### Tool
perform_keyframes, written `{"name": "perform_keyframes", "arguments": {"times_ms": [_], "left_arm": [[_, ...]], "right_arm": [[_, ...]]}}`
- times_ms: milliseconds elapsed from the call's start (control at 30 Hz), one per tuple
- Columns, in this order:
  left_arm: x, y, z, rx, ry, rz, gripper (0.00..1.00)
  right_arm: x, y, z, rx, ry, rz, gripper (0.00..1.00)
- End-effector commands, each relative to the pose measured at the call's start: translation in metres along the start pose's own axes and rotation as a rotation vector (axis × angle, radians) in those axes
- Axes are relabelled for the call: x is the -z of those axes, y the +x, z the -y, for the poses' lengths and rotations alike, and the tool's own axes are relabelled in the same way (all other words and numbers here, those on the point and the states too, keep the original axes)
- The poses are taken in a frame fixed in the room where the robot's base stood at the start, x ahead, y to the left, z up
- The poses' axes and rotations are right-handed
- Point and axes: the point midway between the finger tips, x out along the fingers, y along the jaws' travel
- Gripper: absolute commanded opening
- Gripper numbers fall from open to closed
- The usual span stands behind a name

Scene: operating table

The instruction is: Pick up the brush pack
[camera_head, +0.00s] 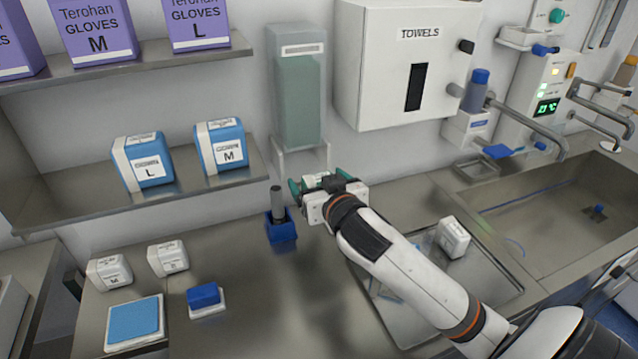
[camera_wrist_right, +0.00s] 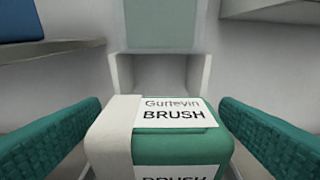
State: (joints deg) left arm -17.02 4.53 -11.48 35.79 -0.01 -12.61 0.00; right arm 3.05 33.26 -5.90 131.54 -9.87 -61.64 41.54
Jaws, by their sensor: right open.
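The brush pack (camera_wrist_right: 178,145) is a green box with a white band and a label reading BRUSH. In the head view my right gripper (camera_head: 319,181) is open in front of the dispenser's bottom tray, and the pack shows only as a small pale patch between the fingers. The dispenser (camera_head: 299,100) hangs on the wall; its open lower part (camera_wrist_right: 160,82) lies behind the pack. My left gripper is not in view.
A blue holder (camera_head: 282,232) with a dark upright item stands left of my gripper. A metal tray (camera_head: 500,290) with a white pack (camera_head: 453,238) lies under my right arm. Shelves (camera_head: 90,200) with gown packs are at left; a towel box (camera_head: 400,65) is on the wall.

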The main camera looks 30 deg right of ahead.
Motion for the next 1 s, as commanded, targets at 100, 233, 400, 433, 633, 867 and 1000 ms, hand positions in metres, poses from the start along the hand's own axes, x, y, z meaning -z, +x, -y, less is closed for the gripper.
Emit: {"name": "perform_keyframes", "arguments": {"times_ms": [100,233,400,433,633,867,1000], "left_arm": [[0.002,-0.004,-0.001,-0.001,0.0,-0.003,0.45],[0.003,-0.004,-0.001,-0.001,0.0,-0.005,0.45],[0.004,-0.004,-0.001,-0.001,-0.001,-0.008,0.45],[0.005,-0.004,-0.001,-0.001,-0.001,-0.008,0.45],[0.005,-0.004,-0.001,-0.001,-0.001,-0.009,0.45],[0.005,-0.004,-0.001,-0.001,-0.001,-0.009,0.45],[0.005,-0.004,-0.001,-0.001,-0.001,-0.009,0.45]], "right_arm": [[-0.001,0.014,0.0,0.001,-0.002,0.0,0.85],[0.001,0.019,0.001,0.001,-0.002,0.0,0.85],[0.001,0.018,0.0,0.001,-0.001,0.0,0.85],[0.001,0.018,0.0,0.001,-0.001,0.0,0.81],[0.001,0.018,0.0,0.001,-0.001,0.0,0.48],[0.001,0.018,0.0,0.001,-0.001,0.0,0.38],[-0.005,0.017,0.0,0.001,0.0,0.003,0.37]]}}
